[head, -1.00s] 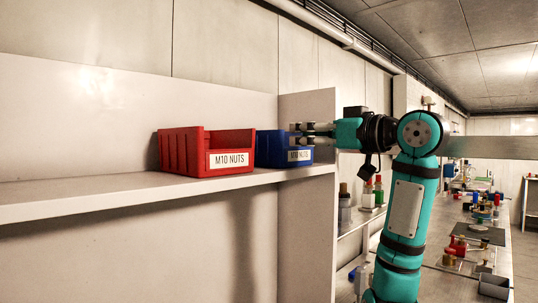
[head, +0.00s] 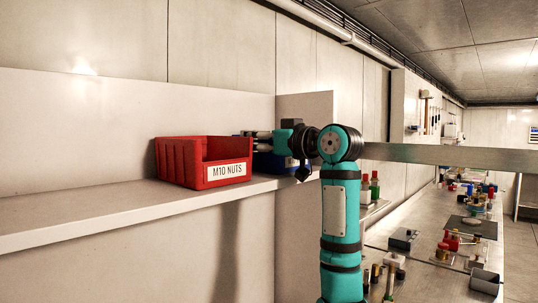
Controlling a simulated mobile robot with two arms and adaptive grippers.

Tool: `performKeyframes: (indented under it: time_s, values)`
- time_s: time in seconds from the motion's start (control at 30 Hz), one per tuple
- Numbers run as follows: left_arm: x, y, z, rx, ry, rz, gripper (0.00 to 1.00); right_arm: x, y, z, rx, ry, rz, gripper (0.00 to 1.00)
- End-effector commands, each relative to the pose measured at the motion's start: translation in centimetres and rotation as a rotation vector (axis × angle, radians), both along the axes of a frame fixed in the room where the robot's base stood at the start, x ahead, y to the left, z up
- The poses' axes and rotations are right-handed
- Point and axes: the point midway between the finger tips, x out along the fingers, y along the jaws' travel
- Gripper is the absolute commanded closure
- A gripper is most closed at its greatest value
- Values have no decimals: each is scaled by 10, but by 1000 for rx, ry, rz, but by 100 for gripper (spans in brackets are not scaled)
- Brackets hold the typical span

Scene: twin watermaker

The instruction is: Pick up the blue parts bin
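The blue parts bin (head: 266,163) sits on the shelf just behind and to the right of a red bin in the head view. The red bin and my gripper hide much of it, and its label is largely covered. My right gripper (head: 252,139) reaches in from the right, pointing left, at the height of the blue bin's upper part. Its two fingers look apart, with a gap between them and nothing seen held. I cannot tell whether a finger touches the bin. My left gripper is not in view.
The red bin (head: 204,162), labelled M10 NUTS, stands close beside the blue one on the white shelf (head: 90,207). An upright panel (head: 305,110) closes the shelf's right end. A workbench (head: 420,254) with several small items lies at the right.

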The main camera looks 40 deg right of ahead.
Motion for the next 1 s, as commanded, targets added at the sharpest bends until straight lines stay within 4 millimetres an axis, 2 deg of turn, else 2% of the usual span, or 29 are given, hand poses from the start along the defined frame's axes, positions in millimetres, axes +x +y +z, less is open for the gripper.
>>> performKeyframes:
  time_s: [0.17, 0.4, 1.0]
  values:
    - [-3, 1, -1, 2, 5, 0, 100, 0, 0, 0, 0, 0, -1, 70]
    - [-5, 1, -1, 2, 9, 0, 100, 0, 0, 0, 0, 0, 0, 100]
    - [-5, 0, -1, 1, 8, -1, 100, -1, 0, 3, 1, -1, 0, 100]
